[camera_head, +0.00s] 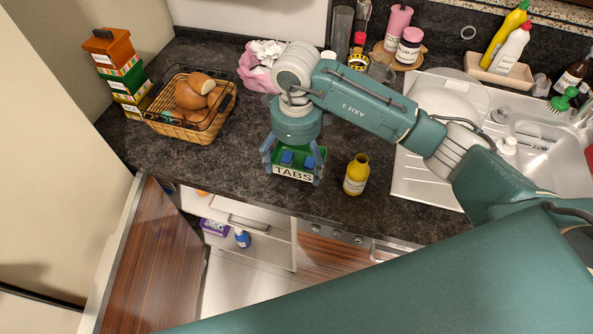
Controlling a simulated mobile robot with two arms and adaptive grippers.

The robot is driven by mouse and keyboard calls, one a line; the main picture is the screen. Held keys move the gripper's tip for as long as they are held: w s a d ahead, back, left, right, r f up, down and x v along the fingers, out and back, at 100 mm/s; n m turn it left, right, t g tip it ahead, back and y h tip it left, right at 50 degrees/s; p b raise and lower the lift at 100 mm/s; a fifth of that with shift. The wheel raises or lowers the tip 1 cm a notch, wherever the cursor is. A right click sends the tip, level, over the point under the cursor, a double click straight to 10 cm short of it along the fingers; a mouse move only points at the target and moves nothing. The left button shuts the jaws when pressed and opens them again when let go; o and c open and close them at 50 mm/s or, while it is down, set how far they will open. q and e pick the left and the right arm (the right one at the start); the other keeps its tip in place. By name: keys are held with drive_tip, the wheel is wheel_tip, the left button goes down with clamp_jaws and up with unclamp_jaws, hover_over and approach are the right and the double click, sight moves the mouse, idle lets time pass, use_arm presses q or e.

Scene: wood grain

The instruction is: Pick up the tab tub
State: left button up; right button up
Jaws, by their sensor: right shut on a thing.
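The tab tub (293,174) is a small green open tub with a white "TABS" label on its front and blue tabs inside. It sits on the dark countertop near the front edge, or just above it; I cannot tell which. My right gripper (293,168) comes down over the tub from above, with a finger at its left and right sides, shut on it. The wrist hides the tub's back part. My left gripper is not in view.
A yellow bottle (356,174) stands close to the tub's right. A bread basket (190,104) and stacked boxes (120,70) are at left. The sink (540,140) is at right.

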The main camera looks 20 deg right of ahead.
wheel_tip(320, 180, up, 15)
drive_tip(key=b, duration=0.2)
drive_tip(key=s+d+f+n+b, duration=0.1)
drive_tip(key=s+f+n, duration=0.3)
drive_tip(key=n, duration=0.8)
drive_tip(key=s+d+f+n+b, duration=0.1)
drive_tip(key=s+d+f+n, duration=0.3)
drive_tip(key=s+n, duration=0.4)
drive_tip(key=n, duration=0.4)
drive_tip(key=shift+s+n, duration=0.25)
drive_tip(key=shift+n, duration=0.15)
drive_tip(key=shift+a+f, duration=0.1)
